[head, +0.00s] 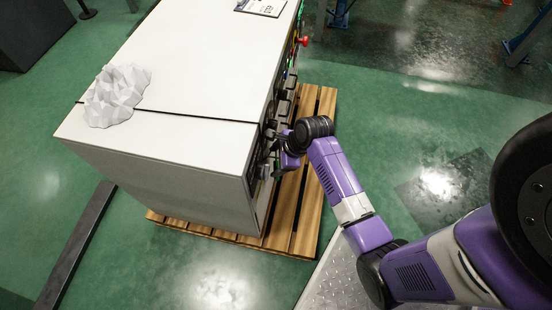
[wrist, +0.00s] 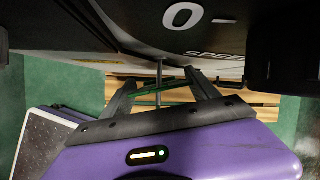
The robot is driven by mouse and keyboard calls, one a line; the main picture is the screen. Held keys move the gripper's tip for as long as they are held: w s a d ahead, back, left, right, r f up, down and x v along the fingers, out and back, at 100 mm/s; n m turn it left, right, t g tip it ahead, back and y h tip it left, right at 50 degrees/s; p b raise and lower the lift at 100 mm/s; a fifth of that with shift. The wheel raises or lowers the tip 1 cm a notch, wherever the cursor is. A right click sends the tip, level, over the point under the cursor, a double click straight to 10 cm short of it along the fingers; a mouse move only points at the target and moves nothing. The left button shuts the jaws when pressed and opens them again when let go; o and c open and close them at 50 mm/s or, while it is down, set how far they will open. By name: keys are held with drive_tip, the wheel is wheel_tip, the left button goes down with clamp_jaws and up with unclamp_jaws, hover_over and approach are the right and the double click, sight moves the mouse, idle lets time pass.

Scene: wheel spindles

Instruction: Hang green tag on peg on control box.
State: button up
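The control box (head: 190,60) is a large white cabinet with controls along its right-hand side. My gripper (head: 272,160) is at the near end of that side, and its fingers are small and dark there. In the wrist view, the two dark fingers of my gripper (wrist: 160,82) stand apart. A thin grey peg (wrist: 158,72) shows between them, below the panel. The green tag (wrist: 174,88) shows as thin green strips around the peg's line, reaching close to both fingers. I cannot tell whether the fingers press on the tag, or whether the peg passes through it.
The box stands on a wooden pallet (head: 310,190) on a green floor. A crumpled white object (head: 117,95) and a sheet (head: 262,6) lie on its top. A red knob (head: 303,41) sticks out farther along the side. A dark bar (head: 75,245) lies on the floor at left.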

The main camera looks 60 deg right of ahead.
drive_tip(key=shift+w+a+r, duration=0.1)
drive_tip(key=shift+w, duration=0.2)
drive_tip(key=shift+r, duration=0.25)
drive_tip(key=p+v, duration=0.2)
drive_tip(key=v, duration=0.5)
drive_tip(key=shift+s, duration=0.45)
